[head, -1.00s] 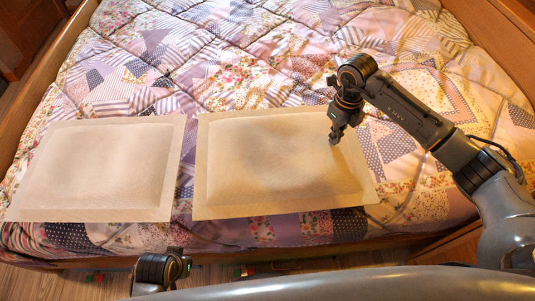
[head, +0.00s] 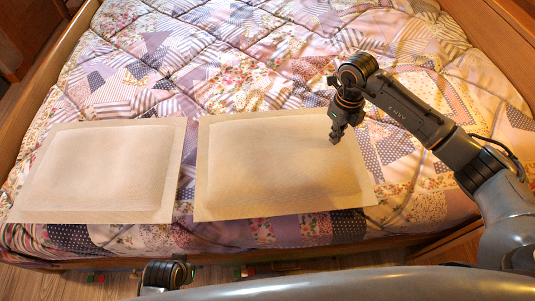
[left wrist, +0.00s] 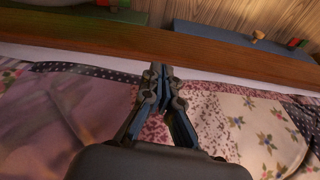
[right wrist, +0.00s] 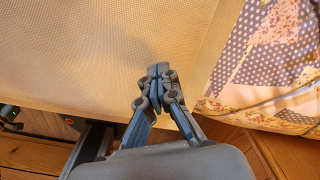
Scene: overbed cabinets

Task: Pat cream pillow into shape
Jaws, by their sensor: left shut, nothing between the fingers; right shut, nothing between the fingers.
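Two flat, cream, rectangular pillows with wide borders lie side by side on the bed: the right pillow (head: 265,165) and the left pillow (head: 98,165). Both look alike. My right gripper (head: 335,138) is shut and empty, pointing down over the right part of the right pillow. I cannot tell whether its tips touch the cloth. In the right wrist view, the shut fingers (right wrist: 158,70) show against the pillow's cream surface (right wrist: 90,45). My left gripper (left wrist: 160,72) is shut and empty over the patchwork cover in the left wrist view; no pillow shows there.
The patchwork quilt (head: 225,65) covers the bed and is clear beyond the pillows. A wooden bed rail (left wrist: 230,62) runs along the edge nearest me. Wooden side boards (head: 38,92) flank the bed. Wooden floor shows at the lower left.

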